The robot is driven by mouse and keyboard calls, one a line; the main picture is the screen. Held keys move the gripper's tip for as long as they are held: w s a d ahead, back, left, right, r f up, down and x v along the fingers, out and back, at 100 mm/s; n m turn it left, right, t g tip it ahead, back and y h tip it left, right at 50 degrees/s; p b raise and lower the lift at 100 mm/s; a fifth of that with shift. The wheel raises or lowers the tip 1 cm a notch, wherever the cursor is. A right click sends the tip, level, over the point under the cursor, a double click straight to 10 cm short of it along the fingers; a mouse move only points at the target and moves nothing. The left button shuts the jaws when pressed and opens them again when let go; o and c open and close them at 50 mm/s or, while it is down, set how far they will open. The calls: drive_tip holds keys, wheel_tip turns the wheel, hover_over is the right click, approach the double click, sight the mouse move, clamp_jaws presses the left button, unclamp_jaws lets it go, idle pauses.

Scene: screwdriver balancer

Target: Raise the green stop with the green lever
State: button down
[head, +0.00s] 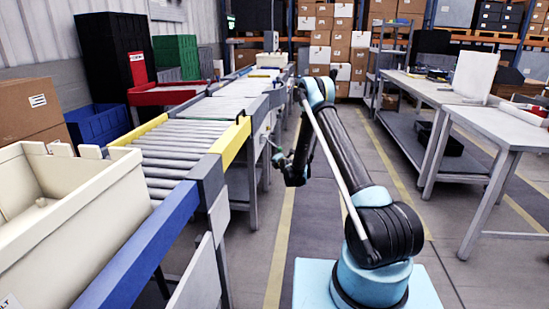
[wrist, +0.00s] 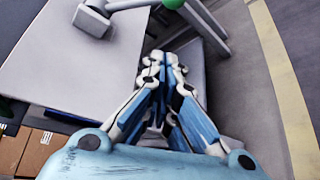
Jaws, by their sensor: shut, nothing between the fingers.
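A green knob (wrist: 172,3) shows at the top edge of the wrist view, on the end of a grey bar; most of what lies beyond it is cut off. My gripper (wrist: 164,58) is shut and empty, with its fingertips below the knob in the picture and apart from it. In the head view my gripper (head: 277,157) is small and dark, by the right side of the conveyor.
The roller conveyor (head: 172,150) runs along the left, with a cream bin (head: 100,215) at its near end. Workbenches (head: 500,130) stand right; the aisle floor (head: 285,235) is clear.

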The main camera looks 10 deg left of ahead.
sight(272, 144)
drive_tip(key=shift+a+f, duration=0.2)
drive_tip(key=shift+f, duration=0.25)
drive_tip(key=w, duration=0.9)
drive_tip(key=shift+w+a+f, duration=0.2)
drive_tip(key=shift+a+f, duration=0.05)
drive_tip(key=shift+a, duration=0.05)
drive_tip(key=shift+a, duration=0.1)
idle(0.4)
